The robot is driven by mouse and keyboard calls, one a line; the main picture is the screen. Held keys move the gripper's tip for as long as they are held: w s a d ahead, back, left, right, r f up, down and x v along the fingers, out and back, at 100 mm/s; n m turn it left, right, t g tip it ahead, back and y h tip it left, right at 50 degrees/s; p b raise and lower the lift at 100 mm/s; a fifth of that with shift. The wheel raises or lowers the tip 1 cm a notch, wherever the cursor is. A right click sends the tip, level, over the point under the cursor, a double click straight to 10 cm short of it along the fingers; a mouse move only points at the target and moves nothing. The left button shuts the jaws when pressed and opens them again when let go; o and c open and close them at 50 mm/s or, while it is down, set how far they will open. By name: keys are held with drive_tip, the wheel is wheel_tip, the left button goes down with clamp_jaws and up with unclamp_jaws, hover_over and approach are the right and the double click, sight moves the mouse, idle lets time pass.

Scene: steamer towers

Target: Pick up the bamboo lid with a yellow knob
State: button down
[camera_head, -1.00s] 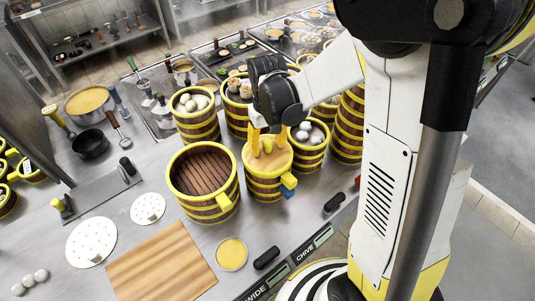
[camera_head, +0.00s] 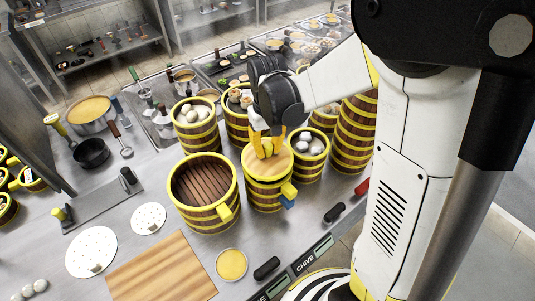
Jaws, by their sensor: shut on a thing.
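The bamboo lid (camera_head: 280,164) is a light wooden disc with a yellow knob, lying on top of a brown steamer tower (camera_head: 268,191) with yellow bands. My gripper (camera_head: 266,148) points down over the lid, its yellow fingers shut on the yellow knob. The fingers hide most of the knob. The lid appears to rest on the steamer rim; I cannot tell whether there is a small gap.
An open, empty steamer (camera_head: 204,208) stands just left. Steamers with white buns (camera_head: 196,114) and (camera_head: 310,146) stand behind and right, beside a tall stack (camera_head: 355,137). A cutting board (camera_head: 160,270) and perforated white discs (camera_head: 91,251) lie front left.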

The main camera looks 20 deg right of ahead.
drive_tip(key=s+d+r+p, duration=0.2)
drive_tip(key=s+d+r, duration=0.4)
drive_tip(key=d+r, duration=0.2)
drive_tip(key=shift+d, duration=1)
